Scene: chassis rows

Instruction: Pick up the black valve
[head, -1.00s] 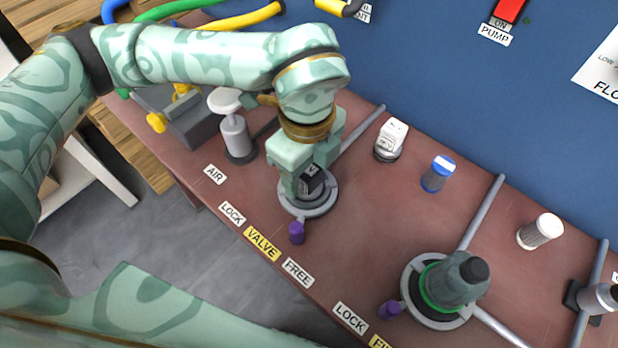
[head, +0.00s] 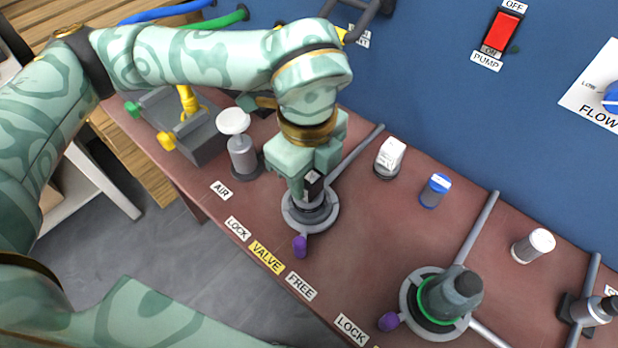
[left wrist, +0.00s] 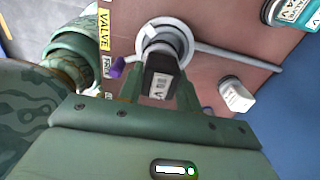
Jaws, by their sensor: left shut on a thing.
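The black valve (head: 313,187) is a dark block with a pale label on its side. It stands upright over the grey ring socket (head: 289,214) behind the yellow VALVE label. My left gripper (head: 312,178) points down from above and is shut on the valve, with a finger on each side. The left wrist view shows the valve (left wrist: 160,84) between the green fingers, in line with the ring (left wrist: 183,40). I cannot tell whether its lower end is seated or just clear of the ring. A purple lever knob (head: 300,246) sticks out at the ring's front. My right gripper is not in view.
A white-capped air post (head: 238,145) and a grey block with yellow fittings (head: 195,137) stand left of the valve. A white-topped fitting (head: 389,158) and a blue one (head: 435,190) stand to the right. A green-ringed grey filter (head: 450,295) is at the front right.

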